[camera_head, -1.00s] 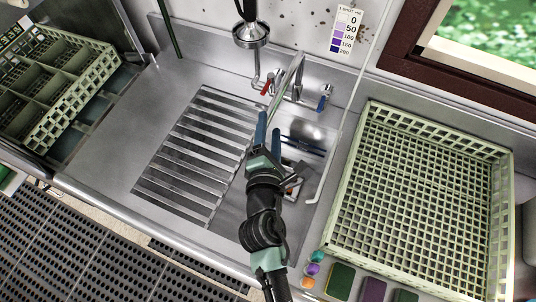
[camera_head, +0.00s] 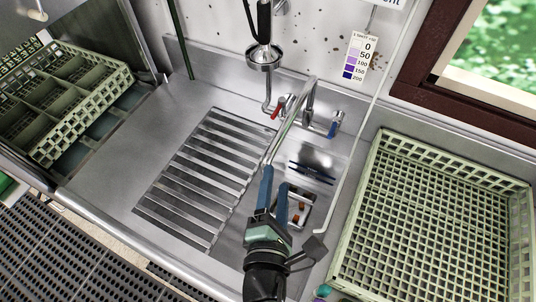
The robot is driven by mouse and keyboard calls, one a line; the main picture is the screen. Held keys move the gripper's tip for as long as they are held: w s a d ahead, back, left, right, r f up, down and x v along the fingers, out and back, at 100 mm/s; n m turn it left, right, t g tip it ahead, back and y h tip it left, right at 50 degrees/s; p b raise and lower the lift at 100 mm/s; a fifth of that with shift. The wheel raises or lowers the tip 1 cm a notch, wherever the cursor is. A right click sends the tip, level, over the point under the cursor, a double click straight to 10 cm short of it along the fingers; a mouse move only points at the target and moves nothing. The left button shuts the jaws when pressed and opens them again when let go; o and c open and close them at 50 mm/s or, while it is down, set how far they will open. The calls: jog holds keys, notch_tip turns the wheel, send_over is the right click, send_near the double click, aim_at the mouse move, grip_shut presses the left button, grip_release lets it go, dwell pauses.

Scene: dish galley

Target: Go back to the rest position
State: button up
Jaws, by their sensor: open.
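My gripper (camera_head: 275,178) is over the sink, in the lower middle of the head view. Its two blue fingers are apart and point away from me toward the faucet. Nothing is between them. My dark wrist reaches down to the bottom edge of the picture. No rest mark shows in view.
The faucet (camera_head: 291,122) with red and blue handles is ahead of my fingers. A slatted grate (camera_head: 203,175) lies left of my gripper. A small tray with orange bits (camera_head: 308,195) sits in the basin. A large pale green rack (camera_head: 352,262) stands right, a compartment rack (camera_head: 93,112) left.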

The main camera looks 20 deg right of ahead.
jog(key=w+a+r+m+t+b, duration=0.1)
jog(key=w+a+r+m+t, duration=0.2)
jog(key=r, duration=0.5)
jog(key=w+r+m+t+y+b, duration=0.1)
jog(key=w+r+m+b, duration=0.15)
jog(key=r+m, duration=0.4)
jog(key=w+a+r+m+t+b, duration=0.1)
jog(key=w+a+r+m+t, duration=0.2)
jog(key=r, duration=0.7)
jog(key=s+a+r+m+t+y+b, duration=0.1)
jog(key=s+a+r+m+t+y, duration=0.1)
jog(key=r, duration=0.8)
jog(key=s+a+r+m+t+y+b, duration=0.1)
jog(key=s+a+r+m+t+y, duration=0.1)
jog(key=r, duration=0.8)
jog(key=s+m+t+y, duration=0.1)
jog(key=s+m+t, duration=0.1)
jog(key=s, duration=0.1)
jog(key=shift+a+r+m+y, duration=0.35)
jog(key=shift+a+y, duration=0.05)
